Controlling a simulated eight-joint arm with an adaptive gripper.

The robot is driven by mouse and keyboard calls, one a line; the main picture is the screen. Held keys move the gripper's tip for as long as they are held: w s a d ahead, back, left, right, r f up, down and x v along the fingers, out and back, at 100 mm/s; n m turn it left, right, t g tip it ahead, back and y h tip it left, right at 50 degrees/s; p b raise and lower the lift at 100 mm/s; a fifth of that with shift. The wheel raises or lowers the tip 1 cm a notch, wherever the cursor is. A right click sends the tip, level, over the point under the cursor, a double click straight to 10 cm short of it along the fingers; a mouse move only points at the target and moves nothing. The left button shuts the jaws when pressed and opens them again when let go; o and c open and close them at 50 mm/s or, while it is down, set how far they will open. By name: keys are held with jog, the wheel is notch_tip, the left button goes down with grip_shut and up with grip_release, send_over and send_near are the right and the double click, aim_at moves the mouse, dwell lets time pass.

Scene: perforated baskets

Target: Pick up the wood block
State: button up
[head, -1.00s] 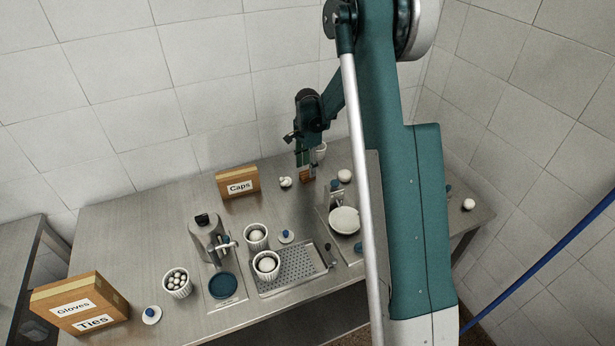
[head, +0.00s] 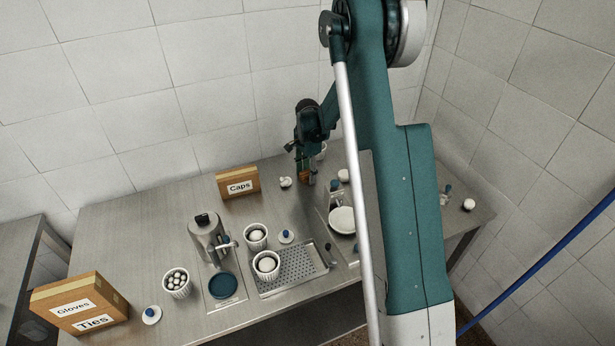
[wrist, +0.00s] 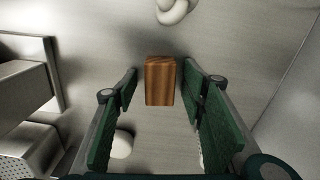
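The wood block (wrist: 160,82) is small, brown and striped with grain. In the wrist view it lies between the two green-padded fingers of my gripper (wrist: 160,76), near their tips, with a visible gap on each side. The fingers are open and do not appear to touch it. In the head view the wood block (head: 304,176) is at the back of the steel table, partly hidden by my gripper (head: 307,182), which is low over the table there.
A Caps box (head: 237,183) and a white knotted object (head: 285,182) stand left of the block. A white round item (head: 343,175) and a metal device with a white dish (head: 341,219) are to its right. A perforated tray (head: 292,270) lies nearer the front.

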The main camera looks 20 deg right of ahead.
aim_at(308, 172)
jog(key=c, duration=0.9)
jog(key=shift+r, duration=5)
